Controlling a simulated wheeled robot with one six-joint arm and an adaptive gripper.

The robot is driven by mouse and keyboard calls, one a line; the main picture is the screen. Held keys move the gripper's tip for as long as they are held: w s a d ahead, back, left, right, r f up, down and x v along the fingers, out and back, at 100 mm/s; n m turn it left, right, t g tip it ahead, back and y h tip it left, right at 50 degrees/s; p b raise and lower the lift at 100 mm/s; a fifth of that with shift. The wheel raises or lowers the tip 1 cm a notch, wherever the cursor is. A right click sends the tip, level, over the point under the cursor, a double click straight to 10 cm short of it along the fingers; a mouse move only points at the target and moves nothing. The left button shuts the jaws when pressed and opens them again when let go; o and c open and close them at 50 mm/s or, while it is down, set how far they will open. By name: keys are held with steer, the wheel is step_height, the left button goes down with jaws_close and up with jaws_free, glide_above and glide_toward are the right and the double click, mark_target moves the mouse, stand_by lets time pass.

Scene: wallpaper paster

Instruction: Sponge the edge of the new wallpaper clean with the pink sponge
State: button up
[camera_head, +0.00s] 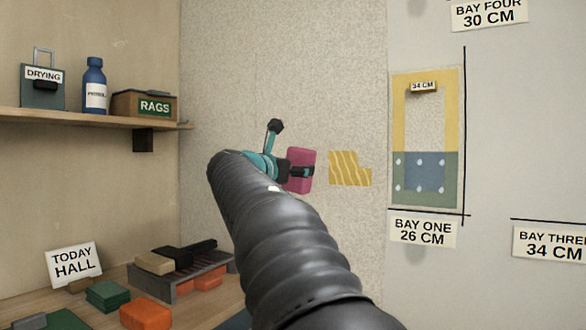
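The pink sponge (299,158) is an upright block in front of the back wall, at the far end of my arm. My gripper (289,150) has teal links and dark fingertips. One dark fingertip overlaps the sponge's front face, and the other sticks up to its left, apart from it. I cannot tell whether the sponge is gripped or touches the wall. My arm hides part of the wall below.
A sample panel (428,195) hangs above a BAY ONE sign (423,231) on the right. At left, a shelf (60,117) holds a bottle (95,86) and a RAGS box (130,104). The bench below carries a rack (183,271) and sponge-like blocks (146,314).

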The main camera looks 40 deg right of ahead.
steer(key=p+x, duration=0.2)
steer(key=x, duration=0.2)
steer(key=shift+d+r, duration=0.1)
steer(key=shift+r, duration=0.1)
steer(key=shift+p+x, duration=0.7)
steer(key=shift+x, duration=0.4)
steer(key=shift+f, duration=0.15)
steer(key=shift+x, duration=1.25)
stand_by(2.2)
stand_by(0.5)
steer(key=shift+s+d, duration=0.45)
steer(key=shift+s, duration=0.65)
steer(key=shift+s+d, duration=0.5)
steer(key=shift+s, duration=0.65)
steer(key=shift+s+d, duration=0.45)
steer(key=shift+s, duration=0.65)
steer(key=shift+s+d, duration=0.3)
steer(key=shift+s, duration=0.5)
steer(key=shift+s+d, duration=0.35)
steer(key=shift+s, duration=0.5)
